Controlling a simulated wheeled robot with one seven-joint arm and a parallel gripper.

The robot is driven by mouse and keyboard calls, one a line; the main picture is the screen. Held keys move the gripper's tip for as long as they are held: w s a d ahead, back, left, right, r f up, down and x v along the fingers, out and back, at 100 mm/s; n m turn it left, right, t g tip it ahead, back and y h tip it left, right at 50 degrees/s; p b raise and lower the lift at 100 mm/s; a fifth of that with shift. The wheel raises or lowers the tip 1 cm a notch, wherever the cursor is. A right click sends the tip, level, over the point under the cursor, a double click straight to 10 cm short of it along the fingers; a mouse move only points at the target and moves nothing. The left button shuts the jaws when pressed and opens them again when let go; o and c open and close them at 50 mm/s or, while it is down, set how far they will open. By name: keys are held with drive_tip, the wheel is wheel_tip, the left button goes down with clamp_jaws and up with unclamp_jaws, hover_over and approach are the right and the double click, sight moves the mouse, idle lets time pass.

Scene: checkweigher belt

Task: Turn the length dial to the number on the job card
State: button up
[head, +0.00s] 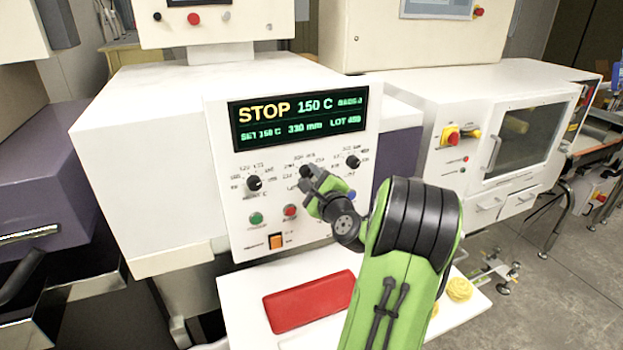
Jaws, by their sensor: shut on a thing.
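The white control panel (228,200) faces me, with a dark display (298,118) reading STOP, 150 C, SET 150 C, about 330 mm and a LOT number. Three black dials sit below it: a left dial (255,183), a middle dial (305,171) and a right dial (353,161). My gripper (312,179) is shut at the middle dial, which its fingers partly hide. The dial labels are too small to read, so I cannot tell from them which is for length. I cannot make out a job card.
Below the dials are a green button (256,218), a red button (290,211) and an orange switch (276,241). A red pad (309,301) lies on the white shelf (240,301) below. Another white machine with a window (523,137) stands at right.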

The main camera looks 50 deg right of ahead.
drive_tip(key=n+b, duration=0.4)
drive_tip(key=shift+f, duration=0.15)
drive_tip(key=n+b, duration=0.4)
drive_tip(key=shift+n+b, duration=0.3)
drive_tip(key=shift+b, duration=0.05)
drive_tip(key=shift+n+b, duration=3.5)
drive_tip(key=shift+b, duration=0.05)
drive_tip(key=o, duration=1)
drive_tip(key=shift+o, duration=0.2)
drive_tip(key=shift+r, duration=0.2)
